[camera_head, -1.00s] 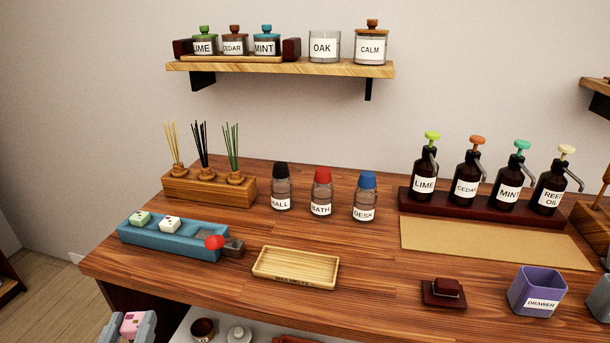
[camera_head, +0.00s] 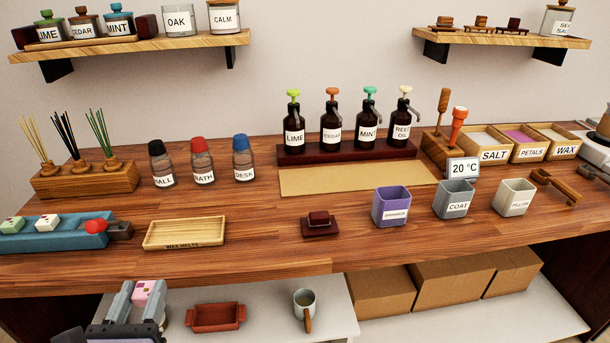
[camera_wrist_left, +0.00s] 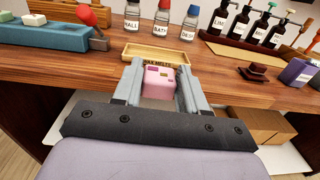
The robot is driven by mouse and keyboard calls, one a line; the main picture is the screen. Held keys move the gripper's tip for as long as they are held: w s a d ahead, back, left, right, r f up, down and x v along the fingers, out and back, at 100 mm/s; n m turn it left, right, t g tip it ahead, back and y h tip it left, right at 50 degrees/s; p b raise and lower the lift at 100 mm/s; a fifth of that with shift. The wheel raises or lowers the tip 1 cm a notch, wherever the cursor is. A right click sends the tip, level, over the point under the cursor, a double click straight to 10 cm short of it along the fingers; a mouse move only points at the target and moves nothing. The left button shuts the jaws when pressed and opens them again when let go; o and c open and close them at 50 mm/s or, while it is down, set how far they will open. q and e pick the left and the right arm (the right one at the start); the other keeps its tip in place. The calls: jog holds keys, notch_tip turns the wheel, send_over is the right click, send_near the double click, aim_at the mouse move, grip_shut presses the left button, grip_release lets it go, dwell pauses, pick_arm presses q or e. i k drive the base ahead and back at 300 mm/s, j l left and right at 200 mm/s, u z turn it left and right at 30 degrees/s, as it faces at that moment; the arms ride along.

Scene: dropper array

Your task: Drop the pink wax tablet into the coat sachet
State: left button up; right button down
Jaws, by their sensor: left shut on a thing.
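The pink wax tablet (camera_head: 146,291) is a small pink block with darker marks on top. My left gripper (camera_head: 147,296) is shut on it, low at the front left, in front of the counter edge. In the left wrist view the tablet (camera_wrist_left: 158,82) sits between the two grey fingers, just before the tray labelled WAX MELTS. The coat sachet (camera_head: 453,205) is a grey open-topped square cup labelled COAT, on the counter at the right between the purple and pale cups. The gripper is far to its left. My right gripper is not in view.
The wooden wax melts tray (camera_head: 186,244) is empty. A purple DRAWER cup (camera_head: 391,214) and a pale PILLOW cup (camera_head: 513,203) flank the coat sachet. A dark red stand (camera_head: 320,231) and a 20 °C display (camera_head: 462,168) are nearby. The counter front between tray and stand is clear.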

aim_at(442, 208)
jog(key=z, duration=1.1)
jog(key=k+j+z, duration=0.1)
jog(key=j+z, duration=0.3)
